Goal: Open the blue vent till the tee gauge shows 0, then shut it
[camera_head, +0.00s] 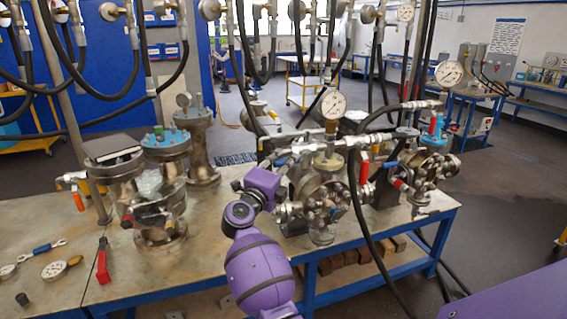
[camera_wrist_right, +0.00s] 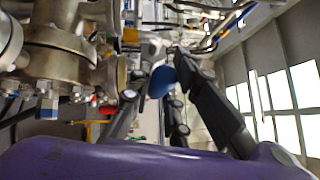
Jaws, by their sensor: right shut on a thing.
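My right gripper (camera_wrist_right: 163,73) has its dark fingers on either side of the blue vent handle (camera_wrist_right: 161,82) and is shut on it. In the head view my purple right arm comes up from the bottom to the middle vessel, and a blue handle (camera_head: 282,162) shows just beyond the wrist. The fingertips are mostly hidden there. A round white gauge (camera_head: 333,104) stands upright above the fittings of the middle vessel; its needle is too small to read. My left gripper is not in view.
A second gauge (camera_head: 450,73) stands over the right vessel. Red-handled valves (camera_head: 364,172) and black hoses crowd around the middle. Flanged vessels (camera_head: 167,160) stand to the left. A red-handled tool (camera_head: 103,262) and loose gauges (camera_head: 55,269) lie on the bench (camera_head: 50,215).

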